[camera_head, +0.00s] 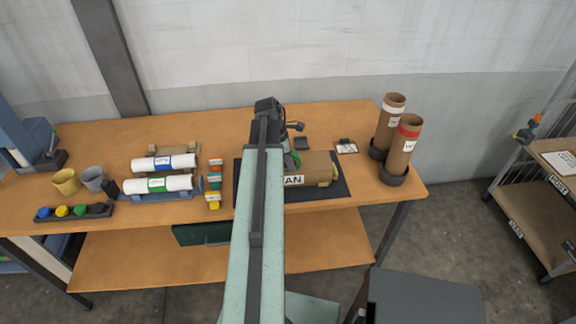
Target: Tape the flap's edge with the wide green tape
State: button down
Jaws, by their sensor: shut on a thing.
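A brown parcel (318,166) lies on a dark mat (338,188) on the wooden workbench, with a white label (293,180) that shows "AN" at its end. My arm crosses the parcel's left part and the mat, and the flap's edge cannot be made out. My gripper (291,152) is just right of my arm, low over the parcel's back left part. It is shut on a green ring-shaped thing, which looks like the green tape (295,159). Whether the tape touches the parcel is too small to tell.
Left of the mat are small coloured boxes (214,182), white rolls (164,162) on stands, mugs (66,181) and a tray of coloured pieces (75,212). To the right are a clipboard (346,147) and brown tubes (402,145) in dark holders. A shelf trolley (540,205) stands far right.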

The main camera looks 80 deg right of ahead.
aim_at(300, 162)
jog(key=shift+s, duration=0.1)
jog(key=shift+s+d+f, duration=0.1)
jog(key=shift+s+d, duration=0.05)
jog(key=shift+s, duration=0.35)
jog(key=shift+s, duration=0.1)
dwell(0.3)
jog(key=shift+s+d, duration=0.25)
jog(key=shift+s, duration=0.2)
jog(key=shift+s, duration=0.15)
jog(key=shift+s+d, duration=0.15)
jog(key=shift+s, duration=0.25)
jog(key=shift+s+d, duration=0.25)
jog(key=shift+s, duration=0.3)
jog(key=shift+s, duration=0.1)
